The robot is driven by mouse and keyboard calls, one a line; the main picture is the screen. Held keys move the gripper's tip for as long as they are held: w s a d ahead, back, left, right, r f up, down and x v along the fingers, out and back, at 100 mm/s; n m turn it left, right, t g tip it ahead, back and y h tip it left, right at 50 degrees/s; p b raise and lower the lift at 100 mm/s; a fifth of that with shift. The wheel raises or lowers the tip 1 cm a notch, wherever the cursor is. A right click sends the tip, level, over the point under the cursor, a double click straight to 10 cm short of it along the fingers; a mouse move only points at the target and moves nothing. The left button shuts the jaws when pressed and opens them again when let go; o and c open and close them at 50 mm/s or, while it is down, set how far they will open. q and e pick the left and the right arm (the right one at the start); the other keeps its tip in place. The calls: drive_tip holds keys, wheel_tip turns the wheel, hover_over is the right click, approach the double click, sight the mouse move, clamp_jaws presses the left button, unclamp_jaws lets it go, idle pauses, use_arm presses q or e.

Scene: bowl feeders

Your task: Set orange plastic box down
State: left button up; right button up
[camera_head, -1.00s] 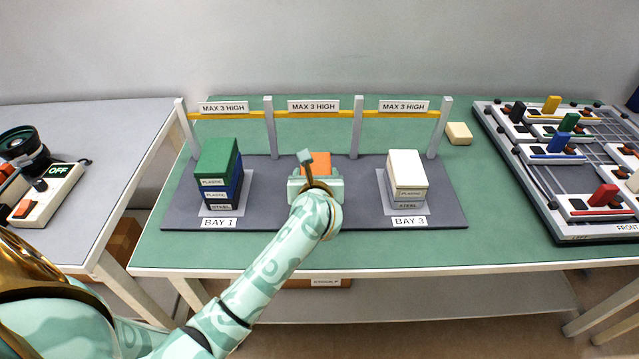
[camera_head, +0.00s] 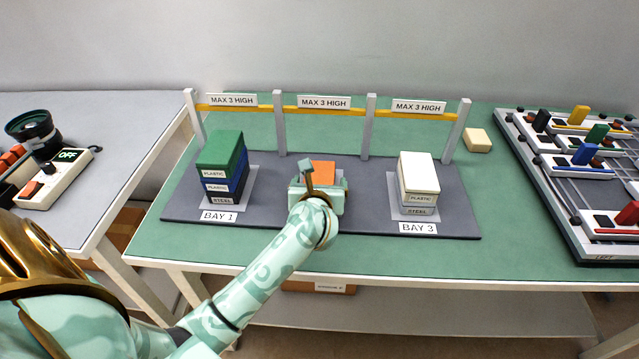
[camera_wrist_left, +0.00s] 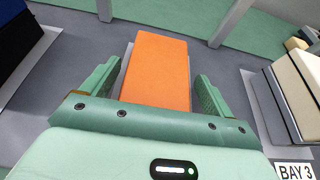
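The orange plastic box (camera_head: 322,171) is in the middle bay of the dark grey mat (camera_head: 266,215), between the Bay 1 and Bay 3 stacks. In the left wrist view the orange box (camera_wrist_left: 157,70) lies between the fingers, with a pale pad showing at its edges. My left gripper (camera_head: 318,186) is over the near part of the box. In the wrist view my left gripper (camera_wrist_left: 158,88) appears open, one finger on each side, with narrow gaps to the box. The box's underside and the middle bay's label are hidden. My right gripper is not in view.
Bay 1 holds a green, blue and dark stack (camera_head: 221,165); Bay 3 holds a white-topped stack (camera_head: 418,172). Grey posts (camera_head: 369,128) carry a yellow bar (camera_head: 330,110) with "MAX 3 HIGH" signs behind. A cream block (camera_head: 478,140) lies at the back right.

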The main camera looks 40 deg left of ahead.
use_arm(q)
drive_tip(key=shift+r, duration=0.1)
drive_tip(key=shift+s+d+r, duration=0.15)
drive_tip(key=p+v, duration=0.3)
drive_tip(key=v, duration=0.8)
drive_tip(key=shift+s+d+r, duration=0.1)
drive_tip(key=shift+s, duration=0.2)
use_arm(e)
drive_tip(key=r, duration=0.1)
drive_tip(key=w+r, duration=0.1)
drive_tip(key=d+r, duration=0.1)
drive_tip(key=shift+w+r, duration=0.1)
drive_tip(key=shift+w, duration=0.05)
